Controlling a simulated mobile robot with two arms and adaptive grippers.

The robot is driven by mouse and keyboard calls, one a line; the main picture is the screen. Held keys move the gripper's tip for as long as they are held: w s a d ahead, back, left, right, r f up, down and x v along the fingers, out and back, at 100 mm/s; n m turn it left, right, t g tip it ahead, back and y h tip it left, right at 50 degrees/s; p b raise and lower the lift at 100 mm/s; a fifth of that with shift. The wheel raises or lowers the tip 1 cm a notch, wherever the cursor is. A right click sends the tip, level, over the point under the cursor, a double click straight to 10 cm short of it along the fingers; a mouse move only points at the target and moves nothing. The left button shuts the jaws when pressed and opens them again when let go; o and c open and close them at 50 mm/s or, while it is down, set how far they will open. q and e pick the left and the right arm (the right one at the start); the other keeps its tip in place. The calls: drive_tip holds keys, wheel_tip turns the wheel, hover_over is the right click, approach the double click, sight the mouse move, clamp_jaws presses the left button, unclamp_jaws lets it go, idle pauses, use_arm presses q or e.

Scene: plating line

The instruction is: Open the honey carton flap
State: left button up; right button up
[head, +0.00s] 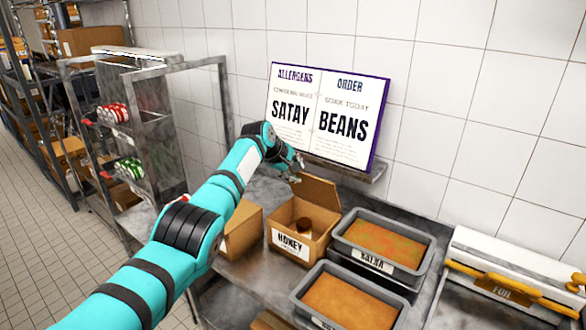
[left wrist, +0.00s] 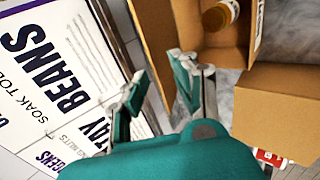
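The honey carton (head: 288,259) stands on the steel counter with its "HONEY" label facing front. Its top is open, and a brown flap (head: 320,192) stands up at the back edge. A jar with a brown lid (head: 304,226) shows inside; the jar also shows in the left wrist view (left wrist: 221,14). My left gripper (head: 297,172) is above the carton's back, close to the flap's top left. In the left wrist view my left gripper (left wrist: 159,70) has its fingers apart, with the flap (left wrist: 152,40) seen between them; contact cannot be told. My right gripper is not in view.
A second brown carton (head: 243,232) stands left of the honey carton. A salsa tub (head: 345,246) and another orange-filled tub (head: 300,291) stand to the right. The open order book (head: 374,120) rests on a wall ledge behind. A foil dispenser (head: 505,290) is far right.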

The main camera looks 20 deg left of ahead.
use_arm(q)
drive_tip(key=v, duration=1.2)
